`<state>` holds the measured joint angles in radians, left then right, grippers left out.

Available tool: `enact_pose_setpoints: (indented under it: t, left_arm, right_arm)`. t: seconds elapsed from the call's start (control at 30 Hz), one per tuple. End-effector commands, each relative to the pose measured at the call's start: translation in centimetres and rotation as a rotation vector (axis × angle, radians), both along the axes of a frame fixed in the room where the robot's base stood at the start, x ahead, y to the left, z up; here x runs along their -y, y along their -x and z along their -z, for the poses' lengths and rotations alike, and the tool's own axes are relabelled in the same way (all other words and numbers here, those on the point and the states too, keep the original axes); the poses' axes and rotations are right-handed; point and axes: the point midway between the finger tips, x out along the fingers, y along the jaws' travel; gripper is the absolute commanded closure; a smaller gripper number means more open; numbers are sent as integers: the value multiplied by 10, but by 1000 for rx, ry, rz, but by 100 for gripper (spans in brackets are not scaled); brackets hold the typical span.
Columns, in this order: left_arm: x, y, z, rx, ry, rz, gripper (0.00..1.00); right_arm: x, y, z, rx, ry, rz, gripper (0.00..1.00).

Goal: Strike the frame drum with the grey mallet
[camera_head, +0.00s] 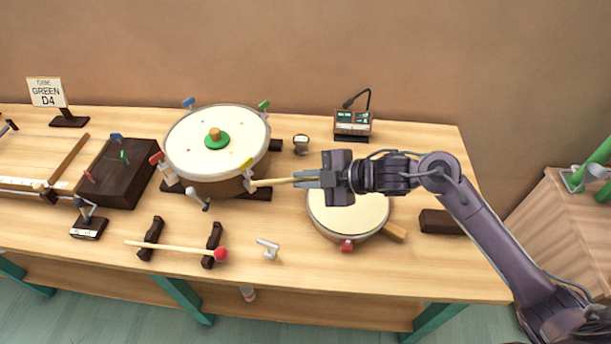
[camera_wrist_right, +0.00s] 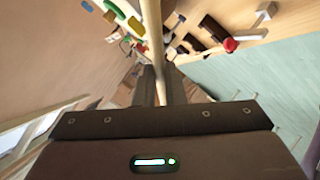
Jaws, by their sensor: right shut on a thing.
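My right gripper (camera_head: 308,179) is shut on the pale wooden handle of a mallet (camera_head: 277,182), which points left. The handle also shows between my right fingers (camera_wrist_right: 160,88) in the right wrist view, running up past the top edge. The mallet's far end, greyish in the head view, is by the front right rim of the large drum; I cannot tell whether they touch. The frame drum (camera_head: 348,222), round with a cream skin, lies on the table below and right of the gripper, which partly covers its back edge. My left gripper is not in view.
The large drum (camera_head: 190,140) with coloured keys stands left of the gripper. A red-headed mallet (camera_head: 180,248) rests across two dark cradles. A small silver T-shaped key (camera_head: 268,248), a dark block (camera_head: 440,222) and a device with a green display (camera_head: 353,122) are also on the table.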

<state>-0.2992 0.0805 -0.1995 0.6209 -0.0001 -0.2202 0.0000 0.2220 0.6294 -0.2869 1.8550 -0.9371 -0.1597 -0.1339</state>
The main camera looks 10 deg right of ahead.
Motion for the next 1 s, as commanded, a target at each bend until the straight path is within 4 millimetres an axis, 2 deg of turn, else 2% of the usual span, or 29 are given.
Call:
enact_pose_setpoints:
  t: [0.27, 0.37, 0.5, 0.6, 0.63, 0.77, 1.0]
  left_arm:
    - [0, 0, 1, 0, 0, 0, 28]
    - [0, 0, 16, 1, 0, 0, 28]
    - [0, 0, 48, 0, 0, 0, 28]
    - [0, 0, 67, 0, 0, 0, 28]
    - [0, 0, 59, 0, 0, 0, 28]
    - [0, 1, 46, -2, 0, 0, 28]
    - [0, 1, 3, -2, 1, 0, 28]
  right_arm:
    - [0, 0, 1, -1, -2, 0, 100]
    - [3, -1, 19, -15, -33, 1, 100]
    - [11, -4, 54, -48, -126, 4, 100]
    - [16, -6, 74, -69, -192, 2, 100]
    - [15, -6, 64, -66, -193, 0, 100]
    - [15, -5, 51, -66, -188, 0, 100]
    - [15, -5, 2, -66, -186, -1, 100]
